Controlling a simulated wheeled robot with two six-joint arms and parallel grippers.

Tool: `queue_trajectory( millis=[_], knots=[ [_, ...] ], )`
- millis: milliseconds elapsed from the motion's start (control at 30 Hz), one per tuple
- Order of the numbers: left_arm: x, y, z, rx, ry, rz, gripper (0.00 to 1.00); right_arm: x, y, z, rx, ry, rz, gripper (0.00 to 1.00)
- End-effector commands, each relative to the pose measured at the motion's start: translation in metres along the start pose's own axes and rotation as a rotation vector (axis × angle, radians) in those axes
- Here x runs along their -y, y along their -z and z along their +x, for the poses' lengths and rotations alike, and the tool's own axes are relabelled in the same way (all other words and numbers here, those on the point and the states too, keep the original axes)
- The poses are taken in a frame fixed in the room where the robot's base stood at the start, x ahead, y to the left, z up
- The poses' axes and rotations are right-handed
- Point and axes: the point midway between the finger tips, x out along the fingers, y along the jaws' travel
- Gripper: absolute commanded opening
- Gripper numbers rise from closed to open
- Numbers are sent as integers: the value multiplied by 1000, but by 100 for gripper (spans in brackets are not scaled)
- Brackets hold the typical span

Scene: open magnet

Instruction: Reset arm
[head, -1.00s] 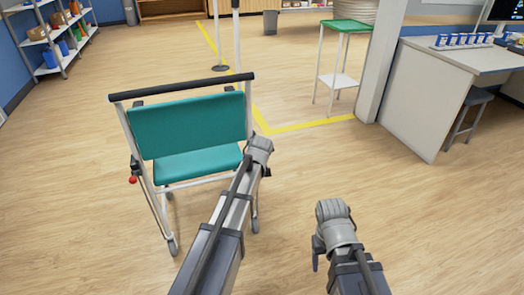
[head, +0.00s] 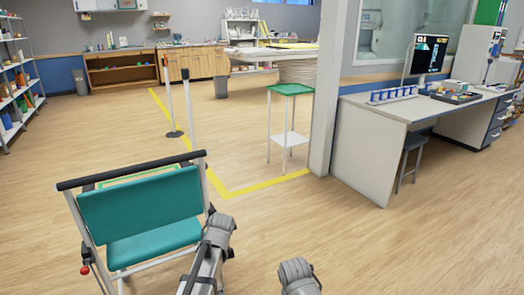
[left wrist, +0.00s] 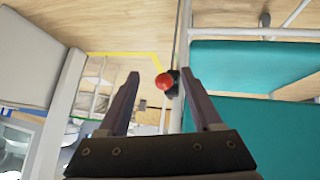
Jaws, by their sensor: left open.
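My left gripper (left wrist: 158,74) is open in the left wrist view, with two dark fingers spread apart. A red ball-shaped knob (left wrist: 165,80) shows between the fingers in that picture, by a white pole; I cannot tell whether they touch it. The left arm (head: 212,245) and the right arm (head: 298,278) show at the bottom of the head view. Neither gripper's fingers can be made out there.
A teal wheeled chair (head: 140,208) with a black push bar stands close at the lower left. A green-topped stand (head: 290,89), posts and a yellow floor line lie ahead. A desk (head: 375,120) stands right. Open floor lies at the lower right.

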Motion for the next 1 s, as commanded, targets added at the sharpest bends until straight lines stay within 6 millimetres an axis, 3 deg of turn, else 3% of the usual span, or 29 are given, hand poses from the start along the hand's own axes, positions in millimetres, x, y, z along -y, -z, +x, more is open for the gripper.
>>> queue_trajectory(
  millis=[200, 300, 500, 633, 700, 1000],
  knots=[
    [-8, -130, -62, 311, 39, 337, 66, 0, 0, 0, 0, 0, 0, 66],
    [-5, -177, -91, 446, 40, 488, 66, 0, 0, 0, 0, 0, 0, 66],
    [10, -247, -146, 668, 22, 736, 66, 0, 0, 0, 0, 0, 0, 66],
    [23, -283, -181, 800, -1, 884, 66, 0, 0, 0, 0, 0, 0, 66],
    [14, -259, -193, 788, 2, 867, 66, -3, -2, -26, 0, 0, 0, 66],
    [0, -213, -243, 785, 3, 862, 66, -9, -6, -95, 0, 1, 1, 66]
  ],
)
